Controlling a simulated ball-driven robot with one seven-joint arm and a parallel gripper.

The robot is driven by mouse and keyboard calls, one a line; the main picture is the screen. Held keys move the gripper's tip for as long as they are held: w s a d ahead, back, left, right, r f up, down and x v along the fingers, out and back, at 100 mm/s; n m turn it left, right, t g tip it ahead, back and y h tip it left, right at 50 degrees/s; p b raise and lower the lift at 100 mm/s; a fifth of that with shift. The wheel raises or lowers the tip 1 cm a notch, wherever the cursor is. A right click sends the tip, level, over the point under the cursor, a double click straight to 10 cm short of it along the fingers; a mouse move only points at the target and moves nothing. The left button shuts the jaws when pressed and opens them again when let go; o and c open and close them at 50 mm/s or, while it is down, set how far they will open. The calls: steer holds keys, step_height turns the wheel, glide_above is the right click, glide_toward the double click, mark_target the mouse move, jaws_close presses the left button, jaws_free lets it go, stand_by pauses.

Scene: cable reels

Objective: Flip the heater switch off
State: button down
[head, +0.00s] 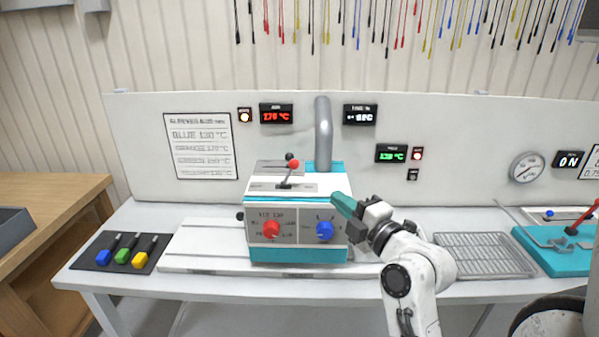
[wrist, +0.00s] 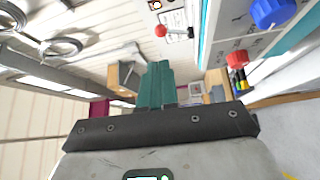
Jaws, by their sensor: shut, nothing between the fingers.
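A white and teal heater box (head: 298,255) stands mid-bench. Its front has a red knob (head: 271,230) and a blue knob (head: 324,231). On its top plate is a lever (head: 288,176) with a red ball, which also shows in the wrist view (wrist: 160,31). Which of these is the heater switch I cannot tell for sure. My gripper (head: 339,200) is shut and empty, its teal fingers at the box's upper right edge in the head view, right of the lever. Whether they touch the box is unclear. In the wrist view the fingers (wrist: 158,68) point below the red ball, apart from it.
A grey pipe (head: 323,135) rises behind the box. The back panel (head: 200,105) carries lit displays, including a red one (head: 276,114) and a green one (head: 391,154). Coloured-handled tools (head: 122,252) lie left. A wire rack (head: 482,255) and a teal device (head: 560,258) stand right.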

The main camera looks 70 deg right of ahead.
mark_target(297, 167)
steer(key=shift+w+f, duration=0.1)
steer(key=shift+w, duration=0.05)
steer(key=b+x, duration=0.1)
steer(key=b, duration=0.2)
steer(key=b+x, duration=0.2)
steer(key=b, duration=0.1)
steer(key=b+x, duration=0.1)
steer(key=b, duration=0.3)
steer(key=shift+w+d+f, duration=0.15)
steer(key=shift+w+f, duration=0.05)
steer(key=shift+f, duration=0.05)
steer(key=shift+d+b, duration=0.1)
steer(key=shift+b, duration=0.4)
steer(key=x, duration=0.8)
steer(key=shift+r+p, duration=0.3)
steer(key=shift+p, duration=0.1)
steer(key=shift+w+d, duration=0.3)
steer(key=shift+w, duration=0.25)
steer(key=shift+d, duration=0.1)
